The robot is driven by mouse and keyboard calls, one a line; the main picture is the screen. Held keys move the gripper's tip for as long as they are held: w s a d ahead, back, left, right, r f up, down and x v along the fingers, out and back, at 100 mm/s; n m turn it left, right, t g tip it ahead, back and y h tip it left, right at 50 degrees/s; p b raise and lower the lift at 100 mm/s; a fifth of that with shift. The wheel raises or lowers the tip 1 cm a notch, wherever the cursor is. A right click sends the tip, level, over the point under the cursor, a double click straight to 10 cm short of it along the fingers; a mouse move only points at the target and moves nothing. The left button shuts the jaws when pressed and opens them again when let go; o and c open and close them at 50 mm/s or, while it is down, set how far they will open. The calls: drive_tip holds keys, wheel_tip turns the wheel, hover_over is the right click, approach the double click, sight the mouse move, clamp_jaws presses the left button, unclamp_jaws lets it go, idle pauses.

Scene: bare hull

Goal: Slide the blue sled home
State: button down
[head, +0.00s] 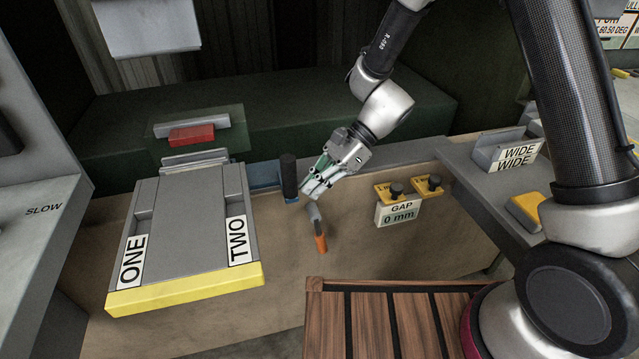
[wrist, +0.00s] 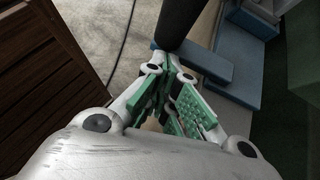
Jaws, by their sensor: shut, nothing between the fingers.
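The blue sled (head: 262,172) shows only in part in the head view, low behind the grey ramp's right side. A black upright post (head: 289,176) stands at its right end. In the wrist view, blue parts (wrist: 235,72) lie beyond the fingers, with the black post (wrist: 178,22) rising at top centre. My gripper (head: 309,191) is shut and empty, just right of the post. In the wrist view its green-padded fingers (wrist: 174,75) come together just below the post. I cannot tell whether they touch it.
A grey ramp (head: 187,222) marked ONE and TWO, with a yellow front edge, stands at left. An orange-tipped lever (head: 320,242) hangs below my gripper. A GAP sign (head: 400,213) reads 0 mm under yellow brackets. A slatted wooden surface (head: 385,325) is in front.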

drive_tip(key=shift+s+a+r, duration=0.15)
drive_tip(key=shift+s+a, duration=0.2)
drive_tip(key=shift+a, duration=0.35)
